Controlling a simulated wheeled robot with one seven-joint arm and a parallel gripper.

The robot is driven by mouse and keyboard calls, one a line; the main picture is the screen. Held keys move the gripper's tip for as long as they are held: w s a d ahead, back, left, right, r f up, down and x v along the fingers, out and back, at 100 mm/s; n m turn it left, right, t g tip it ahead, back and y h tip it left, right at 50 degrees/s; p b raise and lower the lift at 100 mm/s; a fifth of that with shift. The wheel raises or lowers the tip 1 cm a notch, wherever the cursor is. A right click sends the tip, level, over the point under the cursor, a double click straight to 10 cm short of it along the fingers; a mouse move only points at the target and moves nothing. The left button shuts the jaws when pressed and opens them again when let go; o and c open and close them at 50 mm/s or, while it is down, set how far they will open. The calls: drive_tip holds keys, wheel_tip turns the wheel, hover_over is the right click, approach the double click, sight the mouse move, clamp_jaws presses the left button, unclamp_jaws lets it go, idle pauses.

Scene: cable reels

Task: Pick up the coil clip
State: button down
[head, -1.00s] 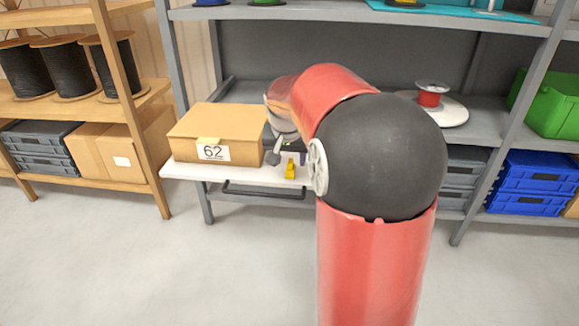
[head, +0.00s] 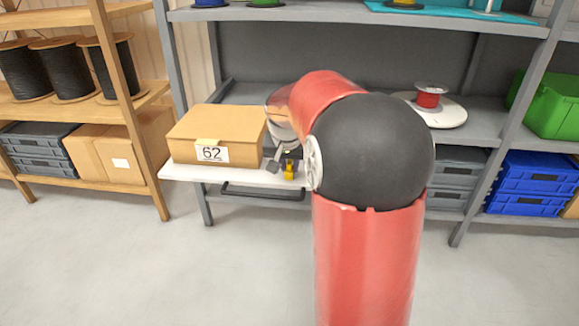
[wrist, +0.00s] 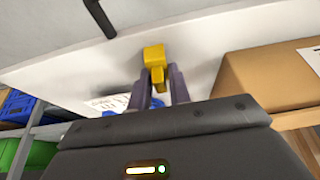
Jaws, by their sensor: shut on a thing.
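The coil clip is a small yellow piece (head: 288,173) at the front of the white pull-out board, right of the cardboard box. It also shows in the wrist view (wrist: 154,54), where its block-like top stands out beyond the fingertips. My gripper (wrist: 160,78) is shut on the clip, with one dark finger on each side of its narrower part. In the head view my gripper (head: 283,163) is partly hidden by my arm. I cannot tell whether the clip still touches the board.
A cardboard box labelled 62 (head: 215,135) stands close to the left of the clip on the white board (head: 235,176). A grey shelf above (head: 330,14) is over the arm. A red spool (head: 430,97) sits on a white disc to the right. The floor in front is clear.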

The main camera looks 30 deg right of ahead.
sight(290, 162)
drive_tip(key=shift+r, duration=0.1)
wheel_tip(290, 162, up, 20)
drive_tip(key=p, duration=0.3)
drive_tip(key=c, duration=1.9)
unclamp_jaws()
clamp_jaws()
